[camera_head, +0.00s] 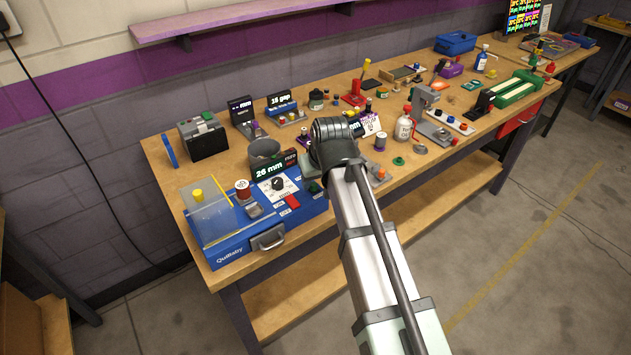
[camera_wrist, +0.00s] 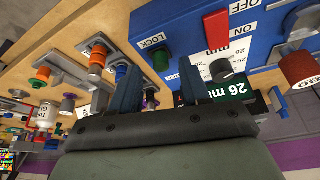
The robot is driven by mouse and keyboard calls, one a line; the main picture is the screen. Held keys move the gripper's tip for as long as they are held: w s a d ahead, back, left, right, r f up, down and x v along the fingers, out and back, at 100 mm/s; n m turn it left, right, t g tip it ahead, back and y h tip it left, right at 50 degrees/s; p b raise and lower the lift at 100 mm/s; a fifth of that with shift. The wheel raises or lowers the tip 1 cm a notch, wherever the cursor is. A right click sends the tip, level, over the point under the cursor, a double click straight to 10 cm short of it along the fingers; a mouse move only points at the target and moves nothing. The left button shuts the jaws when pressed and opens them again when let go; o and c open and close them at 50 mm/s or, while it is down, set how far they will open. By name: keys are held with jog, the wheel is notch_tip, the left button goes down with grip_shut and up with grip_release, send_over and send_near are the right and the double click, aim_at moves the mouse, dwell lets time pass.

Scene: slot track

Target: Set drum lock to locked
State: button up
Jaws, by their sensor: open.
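The blue machine (camera_head: 235,240) stands at the left front of the bench. In the wrist view its blue panel (camera_wrist: 185,22) carries a LOCK label (camera_wrist: 153,40). A dark green knob (camera_wrist: 160,60) sits beside that label and appears to be the drum lock; which way it is set I cannot tell. It is partly visible in the head view (camera_head: 314,187). My gripper (camera_wrist: 158,72) is open and empty, its two blue fingers on either side of the knob in the picture. I cannot tell the gap in depth. In the head view my arm hides the fingers.
A red switch (camera_wrist: 216,29) and a white dial (camera_head: 277,187) are on the same machine. Several coloured pegs and spools crowd the bench (camera_head: 225,178). The floor in front is clear.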

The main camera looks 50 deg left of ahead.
jog(key=v, duration=1.2)
jog(key=shift+r, duration=0.1)
dwell(0.4)
